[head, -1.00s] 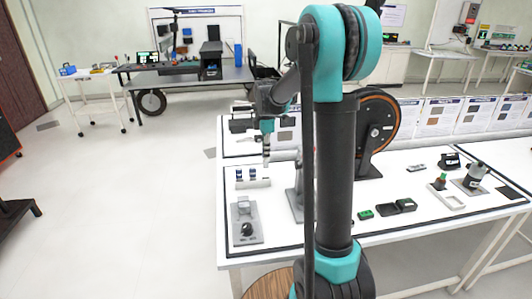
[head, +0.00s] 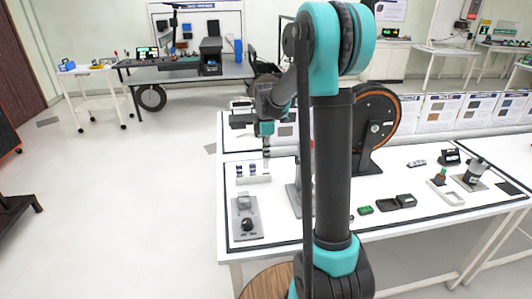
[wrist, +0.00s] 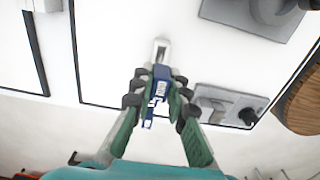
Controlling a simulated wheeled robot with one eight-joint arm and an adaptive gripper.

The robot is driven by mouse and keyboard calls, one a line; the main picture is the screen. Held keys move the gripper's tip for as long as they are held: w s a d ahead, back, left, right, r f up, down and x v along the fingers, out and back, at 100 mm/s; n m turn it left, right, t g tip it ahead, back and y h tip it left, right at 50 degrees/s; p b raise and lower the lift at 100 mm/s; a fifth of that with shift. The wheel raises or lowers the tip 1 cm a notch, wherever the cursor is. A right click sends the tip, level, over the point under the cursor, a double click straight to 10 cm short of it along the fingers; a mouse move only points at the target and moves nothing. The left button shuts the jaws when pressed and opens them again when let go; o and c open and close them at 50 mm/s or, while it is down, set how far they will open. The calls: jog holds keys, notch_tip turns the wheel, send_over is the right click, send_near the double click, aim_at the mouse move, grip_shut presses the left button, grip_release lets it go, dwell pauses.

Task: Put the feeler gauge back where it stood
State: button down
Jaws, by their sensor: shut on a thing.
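My gripper (wrist: 159,92) is shut on a blue piece (wrist: 160,74), which I take to be the feeler gauge. The fingers hide much of it. In the head view my gripper (head: 266,150) points down above the right end of a small pale rack (head: 256,179). Two dark blue and white pieces (head: 246,169) stand upright in the rack's left part; its right end looks bare. In the wrist view the bare pale end of the rack (wrist: 162,47) shows just past the fingertips. I cannot tell whether the held piece touches the rack.
A grey fixture with a black knob (head: 247,224) stands in front of the rack. Small green and black parts (head: 396,203) lie further right. White table is clear around the rack.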

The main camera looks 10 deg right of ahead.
aim_at(266, 164)
jog(key=shift+f, duration=0.6)
jog(key=shift+f, duration=0.35)
jog(key=shift+f, duration=1)
jog(key=shift+f, duration=0.35)
jog(key=shift+f, duration=0.45)
jog(key=c, duration=1.4)
grip_release()
jog(key=shift+r, duration=0.15)
